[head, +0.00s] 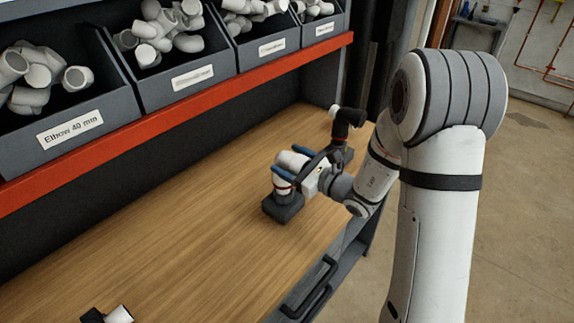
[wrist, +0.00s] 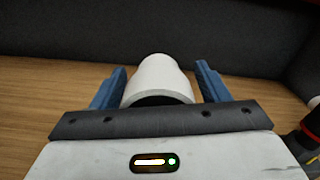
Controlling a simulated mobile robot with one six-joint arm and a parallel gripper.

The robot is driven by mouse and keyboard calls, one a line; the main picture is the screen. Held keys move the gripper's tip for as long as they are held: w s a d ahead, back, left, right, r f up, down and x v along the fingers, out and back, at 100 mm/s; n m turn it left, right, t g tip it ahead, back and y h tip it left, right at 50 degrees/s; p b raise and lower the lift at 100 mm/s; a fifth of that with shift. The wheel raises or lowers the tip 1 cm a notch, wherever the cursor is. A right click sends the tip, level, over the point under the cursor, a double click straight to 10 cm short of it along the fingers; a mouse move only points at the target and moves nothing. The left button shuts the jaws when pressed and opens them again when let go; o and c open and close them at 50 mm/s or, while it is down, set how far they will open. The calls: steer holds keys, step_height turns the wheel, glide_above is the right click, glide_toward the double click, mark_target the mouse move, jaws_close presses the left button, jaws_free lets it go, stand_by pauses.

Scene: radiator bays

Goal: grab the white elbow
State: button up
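The white elbow (head: 291,161) is at a dark block (head: 284,208) on the wooden bench, near its right end. My gripper (head: 292,163) reaches in from the right, with one blue finger on each side of the elbow. In the wrist view the white elbow (wrist: 160,78) stands between the two blue fingers of my gripper (wrist: 159,80). Narrow gaps show beside its upper part, so the fingers look open around it. Its lower end is hidden behind the gripper body.
A black fitting with a red ring (head: 345,122) stands just behind my gripper. A white piece (head: 119,314) lies at the bench's front left. Bins (head: 70,127) of white fittings line the back above a red rail (head: 180,112). The bench's left middle is clear.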

steer(key=c, duration=0.9)
steer(key=shift+r, duration=0.1)
